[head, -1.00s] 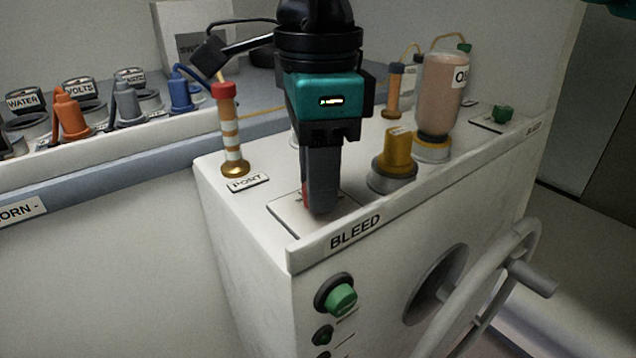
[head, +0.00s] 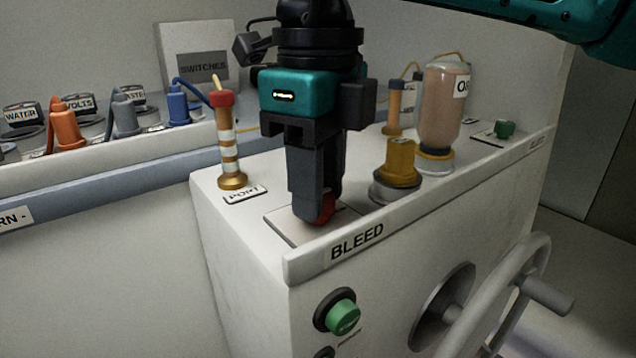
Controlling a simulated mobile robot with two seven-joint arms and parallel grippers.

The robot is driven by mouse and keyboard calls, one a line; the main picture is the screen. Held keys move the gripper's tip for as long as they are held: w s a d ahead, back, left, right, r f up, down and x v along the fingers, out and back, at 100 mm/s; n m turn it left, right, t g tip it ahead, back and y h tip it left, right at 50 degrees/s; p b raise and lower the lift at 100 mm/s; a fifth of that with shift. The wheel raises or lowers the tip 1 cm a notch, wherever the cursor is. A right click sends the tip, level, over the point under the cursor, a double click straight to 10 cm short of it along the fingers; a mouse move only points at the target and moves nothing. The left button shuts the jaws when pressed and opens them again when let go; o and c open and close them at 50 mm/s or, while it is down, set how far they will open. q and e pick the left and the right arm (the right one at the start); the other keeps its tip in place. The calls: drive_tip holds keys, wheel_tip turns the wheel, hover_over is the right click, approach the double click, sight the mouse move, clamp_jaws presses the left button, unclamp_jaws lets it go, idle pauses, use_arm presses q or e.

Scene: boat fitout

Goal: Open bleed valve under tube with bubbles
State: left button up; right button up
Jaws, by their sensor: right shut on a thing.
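My right gripper (head: 315,205) points down over a small plate (head: 285,226) on top of the white box, behind the BLEED label (head: 357,242). Its fingers are shut on a small red valve handle (head: 326,209), mostly hidden by them. The tube at PORT (head: 229,143) stands to its left, with a red cap and pale bands breaking its amber fluid, like bubbles. A second tube (head: 395,105), plain amber, stands farther back. A green valve (head: 503,130) sits on a plate at the far right end. My left gripper is out of view.
A yellow-capped fitting (head: 400,165) stands close to the right of my gripper, with an oil bottle (head: 443,108) behind it. A grey wheel (head: 530,275) and green button (head: 343,317) are on the box front. Gauges and coloured switches line the left shelf.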

idle(0.5)
drive_tip(key=o, duration=1.1)
drive_tip(key=shift+c, duration=0.2)
wheel_tip(320, 180, up, 13)
drive_tip(key=p, duration=0.2)
